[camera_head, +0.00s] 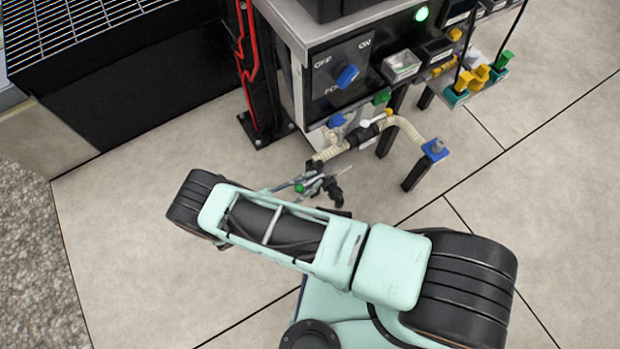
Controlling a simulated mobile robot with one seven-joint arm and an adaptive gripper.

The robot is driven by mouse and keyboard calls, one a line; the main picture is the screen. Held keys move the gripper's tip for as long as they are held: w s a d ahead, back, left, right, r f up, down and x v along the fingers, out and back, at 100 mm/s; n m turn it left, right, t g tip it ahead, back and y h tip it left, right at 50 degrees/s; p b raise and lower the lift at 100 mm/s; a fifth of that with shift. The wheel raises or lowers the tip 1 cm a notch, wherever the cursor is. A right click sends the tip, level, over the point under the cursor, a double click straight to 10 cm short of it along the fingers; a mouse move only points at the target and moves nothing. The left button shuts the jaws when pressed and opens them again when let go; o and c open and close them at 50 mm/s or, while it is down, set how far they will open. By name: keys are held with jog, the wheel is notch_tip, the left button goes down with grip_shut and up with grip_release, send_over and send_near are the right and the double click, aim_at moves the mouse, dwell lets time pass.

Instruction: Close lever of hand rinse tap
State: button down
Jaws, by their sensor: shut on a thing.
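My gripper (322,184) is low in front of the machine, just below the left end of a beige pipe (330,151). It looks small and dark and is partly hidden behind my arm. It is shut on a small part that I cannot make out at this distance. Several valve handles show near the pipe: a blue one (337,120), a white lever with a yellow end (374,120) and a green one (382,97). A blue fitting (435,150) is at the pipe's right end. I cannot tell for sure which lever belongs to the hand rinse tap.
The machine's grey panel (325,85) has a blue OFF/ON knob (347,76) and a lit green lamp (421,14). A post with red cables (262,100) stands to its left. A black grated unit (120,95) is at the upper left. Floor on the right is clear.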

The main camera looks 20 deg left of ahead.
jog(key=shift+w+a+m+g+h, duration=0.1)
jog(key=shift+w+m+g+h, duration=0.2)
jog(key=shift+g+h, duration=0.15)
jog(key=c, duration=2)
grip_release()
jog(key=shift+s, duration=0.1)
jog(key=shift+a, duration=0.1)
jog(key=v, duration=1.2)
